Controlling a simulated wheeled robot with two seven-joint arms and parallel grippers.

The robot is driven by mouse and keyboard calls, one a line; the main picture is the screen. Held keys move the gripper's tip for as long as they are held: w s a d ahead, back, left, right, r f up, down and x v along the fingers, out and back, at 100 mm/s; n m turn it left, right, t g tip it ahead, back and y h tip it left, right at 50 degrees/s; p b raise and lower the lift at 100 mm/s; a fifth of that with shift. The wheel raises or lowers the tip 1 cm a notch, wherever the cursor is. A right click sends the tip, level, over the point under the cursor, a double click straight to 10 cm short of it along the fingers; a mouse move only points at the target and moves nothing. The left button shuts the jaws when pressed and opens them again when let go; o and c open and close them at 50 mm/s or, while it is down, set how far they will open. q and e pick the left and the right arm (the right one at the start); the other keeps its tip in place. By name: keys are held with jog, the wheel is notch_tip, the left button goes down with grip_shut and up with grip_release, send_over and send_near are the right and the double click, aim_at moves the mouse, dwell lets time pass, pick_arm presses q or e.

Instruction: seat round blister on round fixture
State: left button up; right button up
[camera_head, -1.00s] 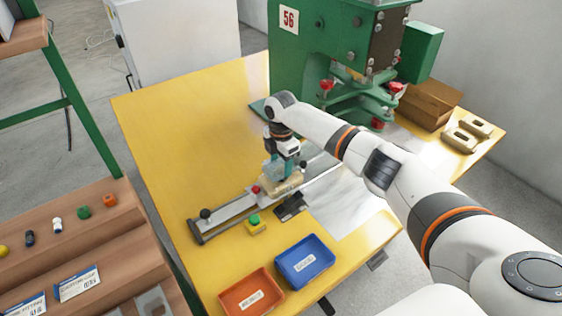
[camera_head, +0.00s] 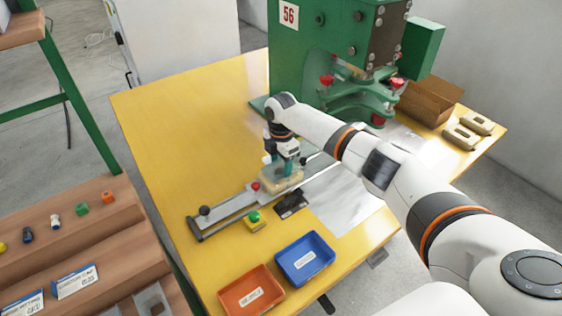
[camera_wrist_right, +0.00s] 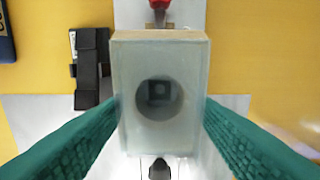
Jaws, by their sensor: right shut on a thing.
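My right gripper (camera_head: 286,172) is over the slide rail, pointing down. In the right wrist view its teal fingers (camera_wrist_right: 160,115) are shut on the sides of the round blister (camera_wrist_right: 130,62), a pale, see-through piece with a round well in the middle. The round fixture (camera_head: 284,186) is a beige block on the slide, directly under the gripper. Its tan edge (camera_wrist_right: 160,35) shows along the top of the blister in the wrist view. The blister appears roughly lined up over the fixture; whether it is fully down I cannot tell. My left gripper is out of view.
The slide rail (camera_head: 222,215) has a black knob and a red knob. A green button box (camera_head: 255,221) and a black part (camera_head: 291,204) are close by. Blue (camera_head: 305,281) and orange (camera_head: 252,311) trays stand in front. The green press (camera_head: 340,45) is behind. The table's left side is clear.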

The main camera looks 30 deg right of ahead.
jog(key=shift+f+b, duration=0.3)
jog(key=shift+f, duration=0.25)
jog(key=o, duration=0.9)
jog(key=c, duration=0.5)
jog(key=shift+o, duration=0.2)
jog(key=shift+r, duration=0.15)
notch_tip(320, 180, up, 7)
jog(key=p, duration=0.7)
jog(key=shift+f, duration=0.2)
